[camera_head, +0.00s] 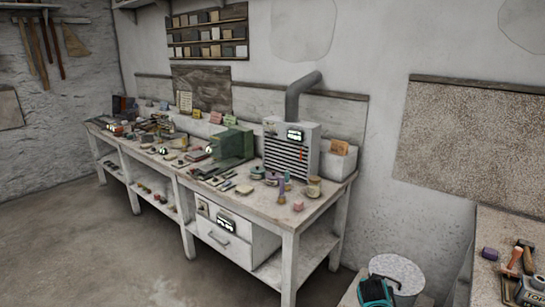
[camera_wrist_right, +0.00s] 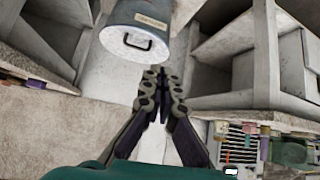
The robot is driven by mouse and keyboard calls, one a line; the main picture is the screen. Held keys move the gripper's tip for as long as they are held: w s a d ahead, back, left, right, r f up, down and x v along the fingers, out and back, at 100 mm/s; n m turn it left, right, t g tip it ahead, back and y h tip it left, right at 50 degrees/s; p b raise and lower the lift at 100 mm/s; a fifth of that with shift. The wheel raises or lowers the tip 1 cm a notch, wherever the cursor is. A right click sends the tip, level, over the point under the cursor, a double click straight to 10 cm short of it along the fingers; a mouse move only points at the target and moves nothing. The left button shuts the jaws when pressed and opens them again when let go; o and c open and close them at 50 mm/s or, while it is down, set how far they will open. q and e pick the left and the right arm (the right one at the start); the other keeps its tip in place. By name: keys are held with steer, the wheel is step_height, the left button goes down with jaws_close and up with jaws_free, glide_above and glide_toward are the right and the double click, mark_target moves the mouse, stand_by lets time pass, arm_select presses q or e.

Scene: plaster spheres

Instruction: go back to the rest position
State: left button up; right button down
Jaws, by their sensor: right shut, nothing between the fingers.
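My right gripper (camera_wrist_right: 163,78) shows in the right wrist view, its two dark jointed fingers close together at the tips with nothing between them. A teal part at the bottom edge of the head view looks like my right wrist; the fingers are hidden there. My left gripper is not in view. No plaster sphere is clearly visible.
A long cluttered workbench (camera_head: 262,207) lines the wall. A second table (camera_head: 508,225) is at right. Floor at left is clear.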

steer(key=s+a+r+n+y, duration=0.2)
steer(key=s+a+r, duration=0.6)
steer(key=s, duration=0.4)
steer(key=s+a+n+y, duration=0.1)
steer(key=s+a, duration=0.2)
steer(key=s, duration=0.5)
steer(key=s+a+n+g+y, duration=0.1)
steer(key=s+a, duration=0.3)
steer(key=s, duration=0.4)
steer(key=shift+a+n+y, duration=0.3)
steer(key=shift+n, duration=0.5)
steer(key=shift+s+f, duration=0.1)
